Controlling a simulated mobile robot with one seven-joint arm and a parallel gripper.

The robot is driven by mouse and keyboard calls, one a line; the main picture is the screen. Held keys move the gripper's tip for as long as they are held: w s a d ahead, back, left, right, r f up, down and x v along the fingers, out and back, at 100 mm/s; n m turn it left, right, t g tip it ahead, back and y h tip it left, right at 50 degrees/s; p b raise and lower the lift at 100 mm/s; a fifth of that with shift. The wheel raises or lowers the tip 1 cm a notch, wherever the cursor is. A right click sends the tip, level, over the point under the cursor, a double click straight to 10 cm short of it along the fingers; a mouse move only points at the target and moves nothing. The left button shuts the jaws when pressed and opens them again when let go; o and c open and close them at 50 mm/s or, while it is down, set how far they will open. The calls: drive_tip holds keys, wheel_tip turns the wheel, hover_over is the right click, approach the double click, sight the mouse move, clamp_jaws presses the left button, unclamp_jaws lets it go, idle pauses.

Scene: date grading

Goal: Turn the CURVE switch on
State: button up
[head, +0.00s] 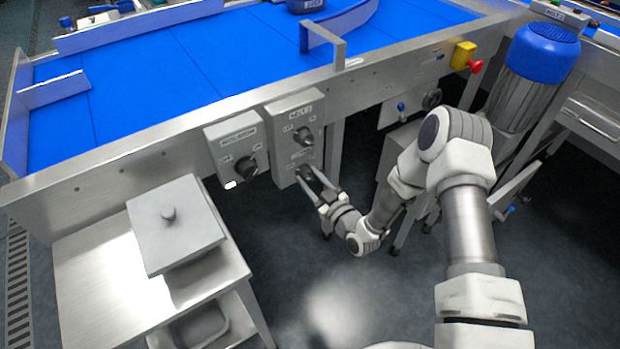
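A grey switch box (283,114) on the side of the conveyor frame carries two dark rotary knobs, one above the other. The upper knob (305,137) sits under a label that looks like BELT 2. The lower knob (304,172) sits under a small label that I cannot read clearly, perhaps CURVE. My gripper (309,176) is at this lower knob, with its two fingers apart, one on each side of it. The fingers partly hide the knob and its markings. I cannot tell whether they touch it, or which way it points.
Another switch box (220,143) with one knob (247,167) is just left. A steel table (82,262) with a lidded box (172,236) stands lower left. The blue conveyor (190,70) runs above. A red stop button (475,66) is at right. The floor below my gripper is clear.

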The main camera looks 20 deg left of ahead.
clamp_jaws()
